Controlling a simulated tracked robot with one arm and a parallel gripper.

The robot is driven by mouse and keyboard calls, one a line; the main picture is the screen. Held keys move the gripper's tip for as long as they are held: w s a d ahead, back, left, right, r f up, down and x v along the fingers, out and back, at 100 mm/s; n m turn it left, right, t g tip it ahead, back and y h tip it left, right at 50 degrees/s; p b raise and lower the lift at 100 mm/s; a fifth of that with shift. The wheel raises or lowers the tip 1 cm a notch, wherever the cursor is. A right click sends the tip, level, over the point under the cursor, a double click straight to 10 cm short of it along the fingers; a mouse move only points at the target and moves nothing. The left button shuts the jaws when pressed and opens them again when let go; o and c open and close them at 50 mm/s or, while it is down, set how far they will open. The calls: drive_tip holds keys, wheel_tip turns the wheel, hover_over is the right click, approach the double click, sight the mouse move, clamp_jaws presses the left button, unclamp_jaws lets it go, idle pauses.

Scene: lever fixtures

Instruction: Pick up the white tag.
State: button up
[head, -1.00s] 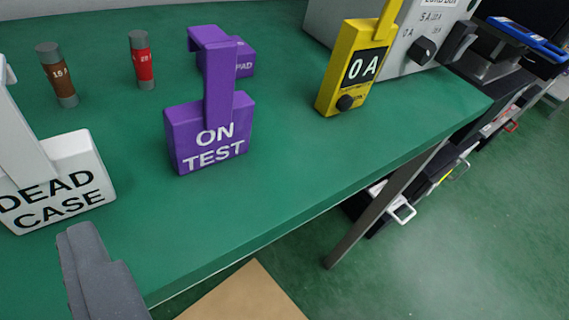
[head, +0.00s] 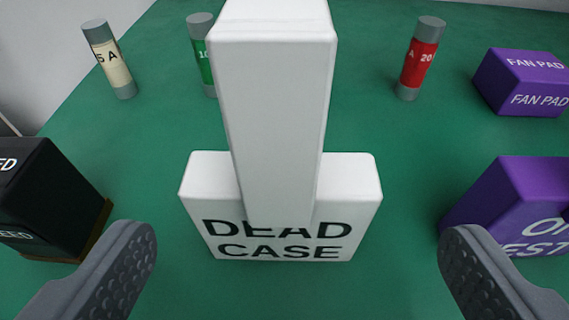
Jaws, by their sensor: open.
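The white tag (head: 345,205) reads "DEAD CASE" and stands on the green bench in the middle of the head view. Its tall white upright part rises toward the camera and hides some of the lettering. My gripper (head: 298,262) is open and empty, with one dark grey finger at the lower left and one at the lower right. The tag lies between and ahead of the two fingertips, and neither finger appears to touch it.
A purple "ON TEST" tag (head: 510,205) stands close by the right finger. A black block (head: 50,200) is near the left finger. A purple fan pad (head: 525,82), a red fuse (head: 418,62), a green fuse (head: 204,65) and a cream fuse (head: 112,65) stand farther back.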

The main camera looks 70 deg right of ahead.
sight(283, 225)
drive_tip(key=shift+w+r+b+x, duration=0.1)
drive_tip(key=shift+b+x, duration=0.05)
drive_tip(key=shift+x, duration=0.75)
drive_tip(key=shift+w+r+b+x, duration=0.1)
drive_tip(key=shift+w+x, duration=0.05)
drive_tip(key=shift+x, duration=0.75)
drive_tip(key=shift+w+r+b+x, duration=0.1)
drive_tip(key=shift+b+x, duration=0.05)
drive_tip(key=shift+x, duration=0.75)
drive_tip(key=shift+c, duration=0.3)
drive_tip(key=shift+s+a, duration=0.1)
drive_tip(key=shift+s, duration=0.05)
drive_tip(key=c, duration=1)
